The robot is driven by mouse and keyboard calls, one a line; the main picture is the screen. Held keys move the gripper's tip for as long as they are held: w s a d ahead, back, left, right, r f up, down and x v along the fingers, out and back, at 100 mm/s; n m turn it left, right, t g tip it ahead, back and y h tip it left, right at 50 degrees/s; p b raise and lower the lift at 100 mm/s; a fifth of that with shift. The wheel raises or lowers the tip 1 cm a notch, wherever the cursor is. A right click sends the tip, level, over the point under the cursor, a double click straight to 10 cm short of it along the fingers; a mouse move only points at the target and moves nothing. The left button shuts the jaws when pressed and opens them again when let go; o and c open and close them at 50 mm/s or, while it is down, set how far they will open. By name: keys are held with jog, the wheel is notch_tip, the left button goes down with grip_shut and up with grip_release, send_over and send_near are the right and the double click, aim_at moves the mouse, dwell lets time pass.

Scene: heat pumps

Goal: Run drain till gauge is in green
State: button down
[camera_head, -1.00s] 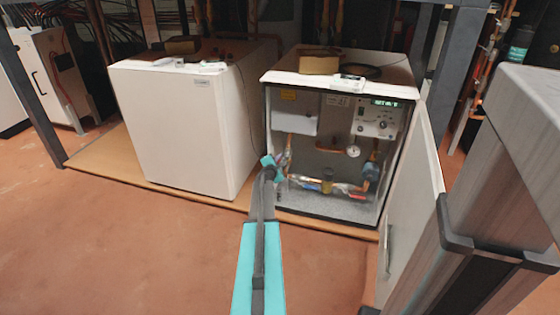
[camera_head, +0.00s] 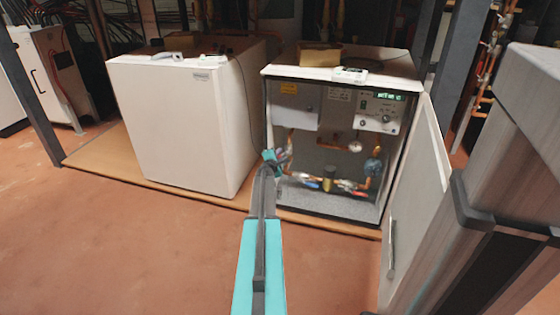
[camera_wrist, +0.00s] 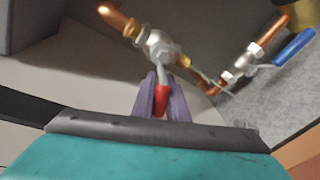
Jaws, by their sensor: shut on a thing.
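My gripper (camera_wrist: 164,95) is shut on the red handle (camera_wrist: 160,103) of a valve (camera_wrist: 160,47) on a copper pipe, with the purple fingers on either side of the handle. In the head view my gripper (camera_head: 281,156) reaches into the left front of the open heat pump cabinet (camera_head: 340,207); the held handle is not clear there. A small round gauge (camera_head: 355,146) sits on the pipework below the control panel. Its needle and any green zone are too small to read.
A blue-handled valve (camera_wrist: 294,48) is right of the held valve. The cabinet door (camera_head: 414,165) stands open on the right. A closed white unit (camera_head: 180,125) stands to the left. The red-brown floor (camera_head: 110,240) in front is clear.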

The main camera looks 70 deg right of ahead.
jog(key=shift+w+r+m+t+b, duration=0.2)
jog(key=shift+r+m+t+b, duration=0.3)
jog(key=shift+m+b, duration=1.1)
jog(key=shift+w+r+m+t+b, duration=0.25)
jog(key=shift+r+m+b, duration=0.3)
jog(key=shift+b, duration=2.05)
jog(key=shift+r, duration=0.1)
jog(key=c, duration=1.7)
grip_release()
jog(key=shift+c, duration=0.2)
jog(key=shift+s+a, duration=0.1)
jog(key=shift+a, duration=0.05)
jog(key=p+v, duration=0.1)
jog(key=v, duration=1.2)
jog(key=shift+a, duration=0.25)
jog(key=shift+s, duration=0.1)
